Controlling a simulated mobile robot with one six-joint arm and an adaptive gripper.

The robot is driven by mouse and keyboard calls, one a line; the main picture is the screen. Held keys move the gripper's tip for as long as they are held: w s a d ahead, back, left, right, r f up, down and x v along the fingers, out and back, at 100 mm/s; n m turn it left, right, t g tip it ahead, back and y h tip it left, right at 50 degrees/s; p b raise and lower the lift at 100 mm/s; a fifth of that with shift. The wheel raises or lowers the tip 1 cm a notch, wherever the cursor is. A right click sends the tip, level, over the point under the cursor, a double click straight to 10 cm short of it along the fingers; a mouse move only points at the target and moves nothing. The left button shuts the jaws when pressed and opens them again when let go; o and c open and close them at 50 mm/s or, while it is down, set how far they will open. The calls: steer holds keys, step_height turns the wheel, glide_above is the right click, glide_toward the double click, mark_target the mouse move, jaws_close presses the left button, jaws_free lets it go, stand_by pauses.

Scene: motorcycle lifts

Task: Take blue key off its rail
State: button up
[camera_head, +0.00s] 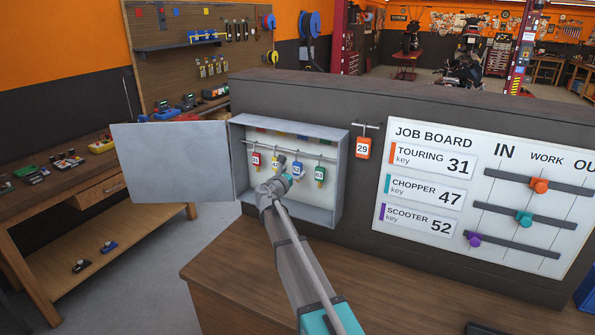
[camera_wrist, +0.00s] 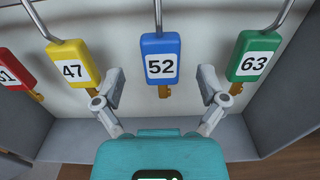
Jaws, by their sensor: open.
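The blue key (camera_wrist: 161,45) has a blue tag marked 52 and hangs from a hook, upright, in the middle of the wrist view. In the head view its blue tag (camera_head: 297,171) shows inside the open grey cabinet, just beyond my gripper (camera_head: 280,172). The rail (camera_head: 290,149) runs across the upper part of the cabinet. In the wrist view my gripper (camera_wrist: 162,100) is open and empty, with one finger below left and one below right of the blue key. The fingers are apart from the blue tag.
A yellow key 47 (camera_wrist: 73,63) hangs close left, a green key 63 (camera_wrist: 255,56) close right, and a red key (camera_wrist: 12,69) at far left. The cabinet door (camera_head: 172,162) stands open leftward.

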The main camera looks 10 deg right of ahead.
steer(key=shift+x, duration=1.35)
steer(key=c, duration=1.1)
steer(key=shift+r+p, duration=0.65)
steer(key=shift+p, duration=0.1)
steer(key=shift+s+a+r, duration=0.1)
steer(key=shift+s+r, duration=0.05)
steer(key=shift+s, duration=0.1)
steer(key=v, duration=1.7)
steer(key=shift+s+a, duration=0.2)
